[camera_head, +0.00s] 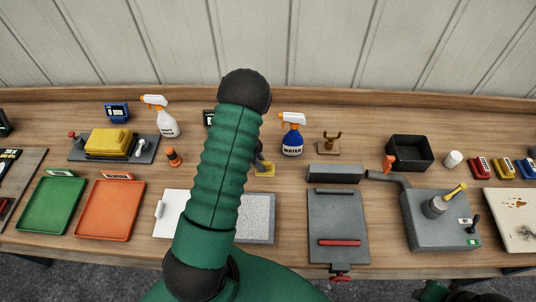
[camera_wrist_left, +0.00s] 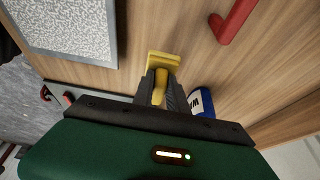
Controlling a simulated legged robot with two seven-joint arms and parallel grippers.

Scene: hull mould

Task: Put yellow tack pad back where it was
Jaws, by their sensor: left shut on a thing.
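In the left wrist view the pad (camera_wrist_left: 164,58) has a flat yellow base and an upright yellow handle. My left gripper (camera_head: 262,161) is shut on that handle; its fingers (camera_wrist_left: 160,92) stand on both sides of it. The pad is at or close to the bench top; I cannot tell whether it touches. My green left arm hides part of the bench around it. My right gripper is not in view.
A blue WATER spray bottle (camera_head: 292,137) stands close behind and right of the pad. A grey plate with a red bar (camera_head: 339,242) lies to the right. Green (camera_head: 52,207) and orange (camera_head: 110,211) trays lie left. Bare wood shows between the pad and the grey plate.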

